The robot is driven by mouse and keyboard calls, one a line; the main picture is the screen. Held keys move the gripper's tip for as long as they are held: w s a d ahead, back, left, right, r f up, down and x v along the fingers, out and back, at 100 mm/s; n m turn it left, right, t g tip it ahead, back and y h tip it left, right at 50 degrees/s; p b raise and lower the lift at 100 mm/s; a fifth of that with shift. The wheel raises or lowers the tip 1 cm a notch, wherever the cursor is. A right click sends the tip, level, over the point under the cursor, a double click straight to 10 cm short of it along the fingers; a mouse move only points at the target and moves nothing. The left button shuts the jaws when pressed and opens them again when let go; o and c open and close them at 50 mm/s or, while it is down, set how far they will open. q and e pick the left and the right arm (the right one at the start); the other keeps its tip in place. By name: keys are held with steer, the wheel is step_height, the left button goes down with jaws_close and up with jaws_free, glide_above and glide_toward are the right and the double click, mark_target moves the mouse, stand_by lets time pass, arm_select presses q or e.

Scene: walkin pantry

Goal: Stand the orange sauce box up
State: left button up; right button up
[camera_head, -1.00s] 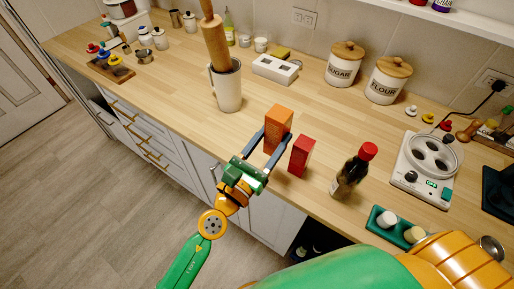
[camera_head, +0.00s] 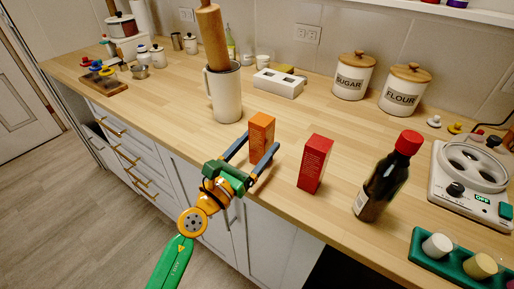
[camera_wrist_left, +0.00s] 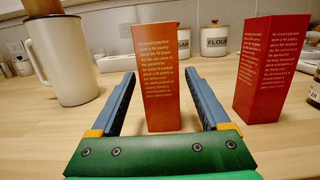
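The orange sauce box (camera_head: 261,134) stands upright on the wooden counter. My left gripper (camera_head: 261,147) is open, with one finger on each side of the box. In the left wrist view, the orange box (camera_wrist_left: 162,78) shows its printed face between the fingertips (camera_wrist_left: 160,82), with a gap on both sides. The box's foot is partly hidden by a finger in the head view. My right gripper is not in view.
A red box (camera_head: 315,164) stands upright just right of the gripper, and a dark red-capped bottle (camera_head: 381,186) stands beyond it. A white jug (camera_head: 224,94) holding a rolling pin is behind left.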

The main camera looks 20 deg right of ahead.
arm_select(q)
steer(key=shift+s+a, duration=0.15)
steer(key=v, duration=1.2)
steer(key=w+a+f+n+t+y, duration=0.15)
steer(key=a+f+n+y, duration=0.25)
steer(key=f+n, duration=0.4)
steer(key=w+a+f+n+y, duration=0.3)
steer(key=a+f+n, duration=0.1)
steer(key=f+n, duration=0.4)
steer(key=s+a+f+n+g+y, duration=0.25)
steer(key=s+a+f+n, duration=0.2)
steer(key=f+n, duration=0.4)
steer(key=s+a+f+n+g+y, duration=0.1)
steer(key=s+a+f+n+y, duration=0.4)
steer(key=f, duration=0.6)
steer(key=s+a+f+n+g, duration=0.1)
steer(key=s+f+n+g, duration=0.2)
steer(key=s, duration=0.6)
steer(key=s+a+f+n+g, duration=0.2)
steer(key=s+f+n, duration=0.3)
steer(key=s, duration=0.3)
steer(key=s+a+f+n+g+y, duration=0.1)
steer(key=s+f+n+g, duration=0.3)
steer(key=s, duration=0.5)
steer(key=shift+s+a+f+n, duration=0.3)
steer(key=shift+a+f+n, duration=0.3)
steer(key=shift+n, duration=0.65)
